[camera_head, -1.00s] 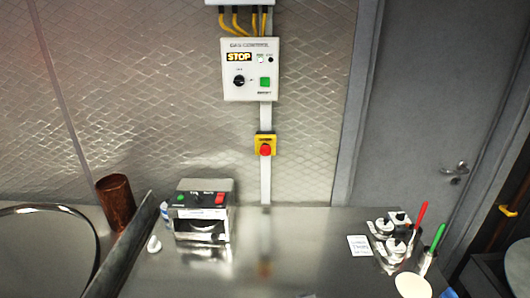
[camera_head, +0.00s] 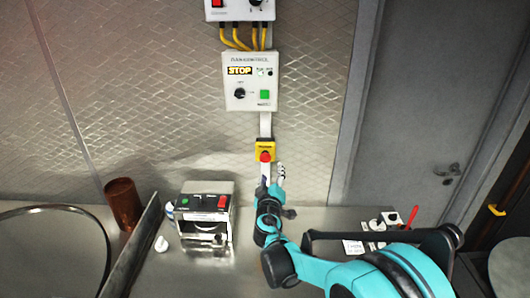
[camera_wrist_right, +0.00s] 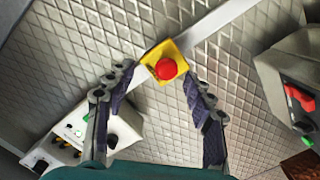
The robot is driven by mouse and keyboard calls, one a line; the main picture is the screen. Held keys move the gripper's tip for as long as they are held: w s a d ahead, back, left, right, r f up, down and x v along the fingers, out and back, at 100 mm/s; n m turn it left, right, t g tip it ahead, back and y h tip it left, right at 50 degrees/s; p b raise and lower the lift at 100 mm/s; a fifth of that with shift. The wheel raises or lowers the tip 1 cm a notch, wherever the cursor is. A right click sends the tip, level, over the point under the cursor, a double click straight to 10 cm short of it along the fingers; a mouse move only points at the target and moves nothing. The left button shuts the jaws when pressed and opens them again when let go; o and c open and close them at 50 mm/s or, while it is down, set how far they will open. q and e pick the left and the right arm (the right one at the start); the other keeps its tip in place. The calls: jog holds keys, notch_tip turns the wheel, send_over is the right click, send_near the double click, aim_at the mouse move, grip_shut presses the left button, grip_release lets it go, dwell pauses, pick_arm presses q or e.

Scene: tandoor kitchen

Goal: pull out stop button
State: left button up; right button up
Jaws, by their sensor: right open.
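The stop button is a red mushroom knob (camera_head: 265,157) on a yellow box (camera_head: 268,146), fixed to a pale vertical strip on the wall below the gas control panel. It also shows in the right wrist view as a red knob (camera_wrist_right: 166,69) on its yellow box (camera_wrist_right: 176,50). My right gripper (camera_head: 272,172) is just below the button in the head view. In the right wrist view my right gripper (camera_wrist_right: 157,80) is open, its two fingers on either side of the button with gaps to it. Contact does not show. My left gripper is not in view.
The gas control panel (camera_head: 250,82) with a STOP label hangs above the button. A metal box with red and green switches (camera_head: 205,215) stands on the counter to the left, beside a copper cup (camera_head: 123,203). A grey door (camera_head: 430,110) is at right.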

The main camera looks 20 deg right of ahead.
aim_at(265, 159)
jog(key=shift+n+t+y, duration=0.3)
jog(key=shift+n+t, duration=0.2)
jog(key=shift+n, duration=0.1)
jog(key=x, duration=0.3)
jog(key=a+x, duration=0.1)
jog(key=x, duration=0.2)
jog(key=a+x, duration=0.1)
jog(key=x, duration=0.2)
jog(key=shift+w, duration=0.55)
